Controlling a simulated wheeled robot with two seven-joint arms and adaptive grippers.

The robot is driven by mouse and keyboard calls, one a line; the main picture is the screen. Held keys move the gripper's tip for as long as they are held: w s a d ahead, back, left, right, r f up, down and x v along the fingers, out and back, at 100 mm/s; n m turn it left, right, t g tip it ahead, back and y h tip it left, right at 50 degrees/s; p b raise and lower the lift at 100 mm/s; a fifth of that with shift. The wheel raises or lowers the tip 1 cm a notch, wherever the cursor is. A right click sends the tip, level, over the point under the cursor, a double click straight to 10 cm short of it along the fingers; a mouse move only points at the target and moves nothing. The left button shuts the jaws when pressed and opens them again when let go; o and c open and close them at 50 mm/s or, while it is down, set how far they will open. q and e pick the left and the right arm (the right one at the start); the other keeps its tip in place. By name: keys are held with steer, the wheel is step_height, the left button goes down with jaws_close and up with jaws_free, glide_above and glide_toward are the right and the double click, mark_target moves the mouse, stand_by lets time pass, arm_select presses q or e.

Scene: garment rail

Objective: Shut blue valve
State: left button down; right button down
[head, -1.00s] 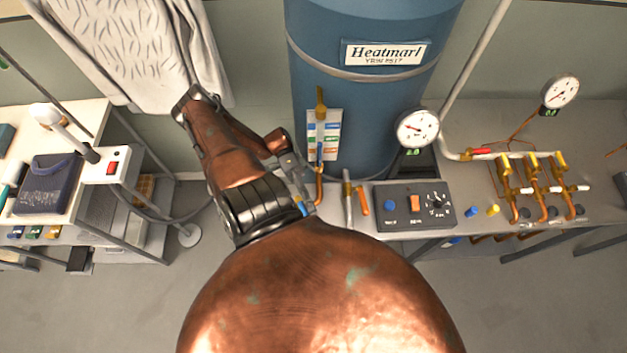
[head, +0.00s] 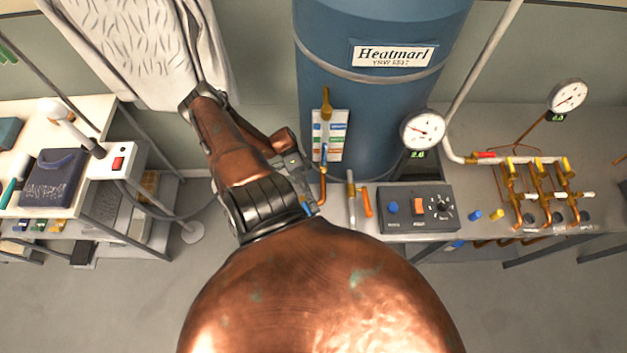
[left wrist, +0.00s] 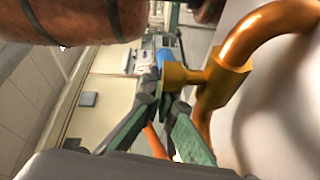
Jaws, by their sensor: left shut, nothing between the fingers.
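The blue valve lever (head: 323,156) stands roughly upright on a copper pipe in front of the blue tank. In the left wrist view a blue piece (left wrist: 165,58) sits beside a brass valve body (left wrist: 183,78) on a copper pipe. My left gripper (head: 306,186) is just left of that pipe in the head view, partly hidden by my arm. In the left wrist view its fingers (left wrist: 165,97) converge close to the brass body, shut with nothing held. I cannot tell whether they touch it. My right gripper is not in view.
An orange lever (head: 367,202) and a control box (head: 415,209) stand right of the pipe on the bench. A gauge (head: 423,130) is beside the tank (head: 385,100). Yellow-handled valves (head: 540,165) are farther right.

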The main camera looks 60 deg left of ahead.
arm_select(q)
steer(key=shift+s+f, duration=0.1)
steer(key=shift+s, duration=0.15)
steer(key=a, duration=1)
steer(key=shift+w+a+r, duration=0.25)
steer(key=shift+w+a, duration=0.05)
steer(key=shift+w, duration=0.1)
steer(key=shift+w+a+r, duration=0.1)
steer(key=shift+w+a, duration=0.05)
steer(key=shift+a, duration=0.6)
